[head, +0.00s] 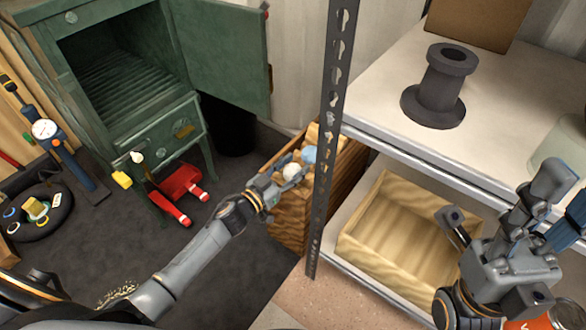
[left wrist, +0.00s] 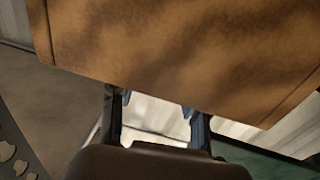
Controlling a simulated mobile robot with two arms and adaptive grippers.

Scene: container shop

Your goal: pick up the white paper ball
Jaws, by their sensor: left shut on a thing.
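The white paper ball (head: 290,171) shows at the fingers of my left gripper (head: 287,177), over the open top of a wooden bin (head: 289,222). The gripper is shut on it. A light blue ball (head: 309,154) lies just behind, with tan pieces around it. In the left wrist view, a brown surface covers the upper part and hides the ends of the left gripper's fingers (left wrist: 158,112); the ball cannot be made out there. My right gripper (head: 500,205) is at the right, fingers spread, with nothing seen between them.
A perforated dark post (head: 329,150) stands right beside the left gripper. A shelf (head: 500,120) holds a dark spool (head: 440,88); an empty wooden crate (head: 385,262) sits below. A green cabinet (head: 155,134) stands open behind left, with a red tool (head: 180,188) near its foot.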

